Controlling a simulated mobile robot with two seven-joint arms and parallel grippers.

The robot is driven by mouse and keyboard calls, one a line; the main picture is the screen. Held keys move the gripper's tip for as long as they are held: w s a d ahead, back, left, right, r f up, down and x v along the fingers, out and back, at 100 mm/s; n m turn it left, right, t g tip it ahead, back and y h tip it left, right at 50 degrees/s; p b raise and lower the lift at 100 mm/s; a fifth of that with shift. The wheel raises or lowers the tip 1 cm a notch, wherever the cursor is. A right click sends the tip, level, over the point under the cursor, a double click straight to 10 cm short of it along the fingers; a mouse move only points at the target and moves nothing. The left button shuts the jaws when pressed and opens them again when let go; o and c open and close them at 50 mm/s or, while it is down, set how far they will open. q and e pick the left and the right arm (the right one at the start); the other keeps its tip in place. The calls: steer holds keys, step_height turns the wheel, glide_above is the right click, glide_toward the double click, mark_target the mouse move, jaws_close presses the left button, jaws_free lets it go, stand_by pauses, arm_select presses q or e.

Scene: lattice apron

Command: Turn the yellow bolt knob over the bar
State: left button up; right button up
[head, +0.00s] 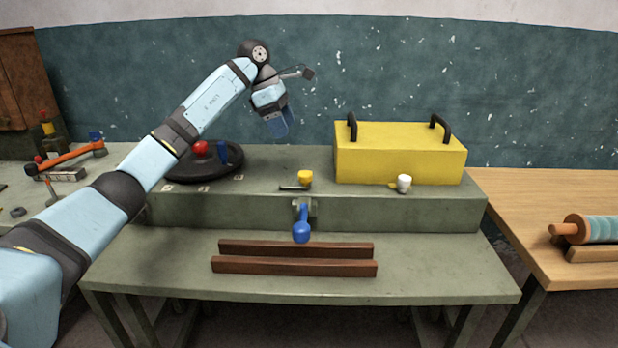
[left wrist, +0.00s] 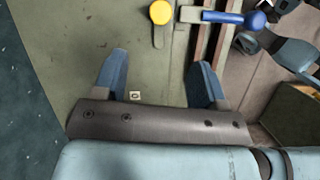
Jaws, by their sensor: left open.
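The yellow bolt knob (head: 305,177) sits on the raised green ledge, left of the yellow box. A thin dark metal piece (head: 294,188) lies at its foot, pointing left. My right gripper is not seen.
A blue-handled lever (head: 301,228) hangs at the ledge front. Two brown bars (head: 295,257) lie below it. A yellow box (head: 398,158) with black handles and a white knob (head: 404,182) stand right. A black disc (head: 190,172) with a red knob (head: 200,147) is left.

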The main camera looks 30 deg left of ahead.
mark_target(306, 173)
arm_select(q)
steer(key=b+x, duration=0.2)
steer(key=x, duration=1)
steer(key=shift+d+f+b, duration=0.1)
steer(key=shift+b, duration=0.2)
steer(key=shift+w+d+f, duration=0.15)
steer(key=shift+d+f, duration=0.1)
steer(key=shift+f, duration=0.3)
steer(key=shift+c, duration=0.7)
steer(key=c, duration=0.7)
steer(key=shift+c, duration=0.5)
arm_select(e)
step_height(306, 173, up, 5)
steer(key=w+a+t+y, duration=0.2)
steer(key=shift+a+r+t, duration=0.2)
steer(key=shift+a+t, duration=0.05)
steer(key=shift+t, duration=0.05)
